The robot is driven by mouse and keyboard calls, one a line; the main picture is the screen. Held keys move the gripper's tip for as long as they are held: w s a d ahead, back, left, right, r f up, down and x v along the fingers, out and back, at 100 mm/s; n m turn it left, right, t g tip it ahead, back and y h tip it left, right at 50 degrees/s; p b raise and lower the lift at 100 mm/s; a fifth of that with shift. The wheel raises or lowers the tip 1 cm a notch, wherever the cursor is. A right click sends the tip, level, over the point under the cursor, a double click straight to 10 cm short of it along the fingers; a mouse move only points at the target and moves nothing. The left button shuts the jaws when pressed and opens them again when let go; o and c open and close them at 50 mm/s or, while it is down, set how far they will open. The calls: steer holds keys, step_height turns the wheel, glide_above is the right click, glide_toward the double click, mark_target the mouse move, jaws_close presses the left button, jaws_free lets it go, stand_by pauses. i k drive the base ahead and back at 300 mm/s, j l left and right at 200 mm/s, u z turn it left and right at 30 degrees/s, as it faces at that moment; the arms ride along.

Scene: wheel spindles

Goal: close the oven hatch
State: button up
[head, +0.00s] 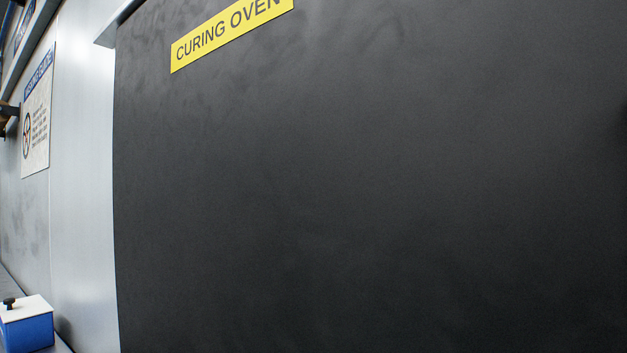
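A large dark grey panel (370,190) with a yellow "CURING OVEN" label (232,30) fills most of the head view. The label sits near the top and is cut off by the upper edge. I cannot tell whether this panel is the oven hatch or the oven's wall, and no handle or opening shows clearly. My gripper is not in view.
A pale metal wall (85,180) runs along the left of the dark panel. A printed poster (38,115) hangs on it. A blue box with a white top (27,325) and a black knob stands on a ledge at the lower left.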

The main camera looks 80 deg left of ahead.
mark_target(288, 175)
steer(key=u, duration=1.75)
steer(key=l+u, duration=0.65)
steer(key=u, duration=0.2)
steer(key=k+l+u, duration=0.1)
steer(key=l+u, duration=0.2)
steer(key=u, duration=0.15)
steer(key=k+l, duration=0.15)
steer(key=l, duration=0.2)
